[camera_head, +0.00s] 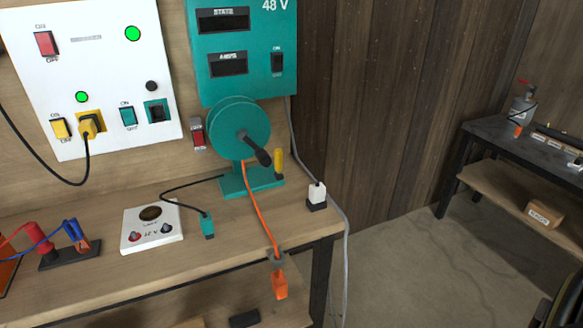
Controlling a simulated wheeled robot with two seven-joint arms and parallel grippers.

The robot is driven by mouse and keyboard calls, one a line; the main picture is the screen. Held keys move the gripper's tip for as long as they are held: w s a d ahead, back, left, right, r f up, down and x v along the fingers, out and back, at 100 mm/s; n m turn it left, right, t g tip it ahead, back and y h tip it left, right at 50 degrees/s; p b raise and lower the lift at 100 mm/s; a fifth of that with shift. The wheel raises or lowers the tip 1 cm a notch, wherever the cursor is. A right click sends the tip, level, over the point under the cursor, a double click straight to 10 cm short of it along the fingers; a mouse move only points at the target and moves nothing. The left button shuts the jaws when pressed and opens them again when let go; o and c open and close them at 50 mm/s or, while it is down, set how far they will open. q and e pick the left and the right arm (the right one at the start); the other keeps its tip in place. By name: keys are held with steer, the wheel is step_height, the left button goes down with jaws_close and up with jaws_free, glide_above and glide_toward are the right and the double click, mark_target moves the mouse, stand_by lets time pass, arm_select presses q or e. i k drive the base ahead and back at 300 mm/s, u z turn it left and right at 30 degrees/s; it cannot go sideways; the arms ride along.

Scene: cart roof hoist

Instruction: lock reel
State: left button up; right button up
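The teal reel (228,122) stands on a teal foot (240,182) near the back of the workbench. A black crank arm (255,150) crosses its face and points down to the right. A yellow upright handle (279,162) on a dark base stands at the right of the foot; whether it is the reel's lock I cannot tell. An orange cable (259,210) runs from the reel to a grey ring (276,257) at the bench's front edge. An orange connector (280,284) hangs below it. Neither of my grippers shows.
A teal 48 V box (242,85) is above the reel, a white switch panel (75,110) to its left. A white meter box (152,240), a teal plug (207,226) and a white plug (317,193) rest on the bench (240,232). Open floor (420,260) lies right.

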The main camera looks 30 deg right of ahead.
mark_target(278, 152)
steer(key=z, duration=0.9)
